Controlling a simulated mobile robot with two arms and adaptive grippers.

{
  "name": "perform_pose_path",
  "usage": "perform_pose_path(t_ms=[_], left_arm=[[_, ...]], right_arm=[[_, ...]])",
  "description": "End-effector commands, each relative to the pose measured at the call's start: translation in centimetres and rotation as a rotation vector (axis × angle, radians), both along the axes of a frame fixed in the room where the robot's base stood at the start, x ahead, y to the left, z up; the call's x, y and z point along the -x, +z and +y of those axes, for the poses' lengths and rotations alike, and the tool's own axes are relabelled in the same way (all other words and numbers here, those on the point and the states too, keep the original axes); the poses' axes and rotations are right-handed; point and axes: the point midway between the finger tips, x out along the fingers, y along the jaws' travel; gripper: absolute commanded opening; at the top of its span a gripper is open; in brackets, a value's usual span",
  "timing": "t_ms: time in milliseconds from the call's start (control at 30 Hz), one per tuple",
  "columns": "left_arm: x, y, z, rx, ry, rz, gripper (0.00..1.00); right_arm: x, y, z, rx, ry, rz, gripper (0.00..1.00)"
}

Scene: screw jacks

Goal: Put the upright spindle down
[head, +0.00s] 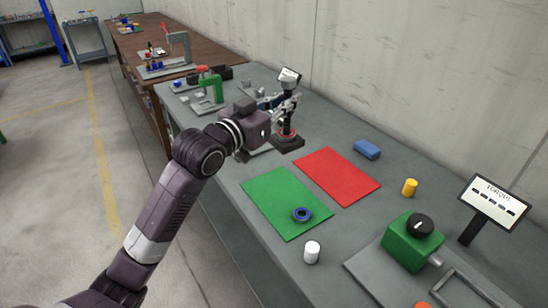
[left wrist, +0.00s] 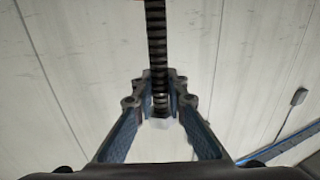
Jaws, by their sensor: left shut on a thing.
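My left gripper (head: 292,101) reaches over the bench from the left in the head view. In the left wrist view, its fingers (left wrist: 160,95) are shut on a dark threaded spindle (left wrist: 156,45), which stands upright between them and runs out of the top of the picture. A pale piece shows just below the fingertips. My right gripper is not in view.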

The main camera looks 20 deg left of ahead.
Motion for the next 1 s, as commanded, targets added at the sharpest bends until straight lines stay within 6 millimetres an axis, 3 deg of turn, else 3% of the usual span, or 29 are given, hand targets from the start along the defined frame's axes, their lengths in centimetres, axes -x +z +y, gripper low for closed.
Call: perform_pose_path(t_ms=[167,700,1000], left_arm=[[0.1,-1.7,0.0,0.004,-0.001,-0.004,0.00],[0.0,-13.2,0.0,0.003,0.001,-0.008,0.00],[0.0,-15.5,0.0,0.004,0.000,-0.013,0.00]], right_arm=[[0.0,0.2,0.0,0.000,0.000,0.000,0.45],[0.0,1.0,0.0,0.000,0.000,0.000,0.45],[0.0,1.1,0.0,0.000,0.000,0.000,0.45]])
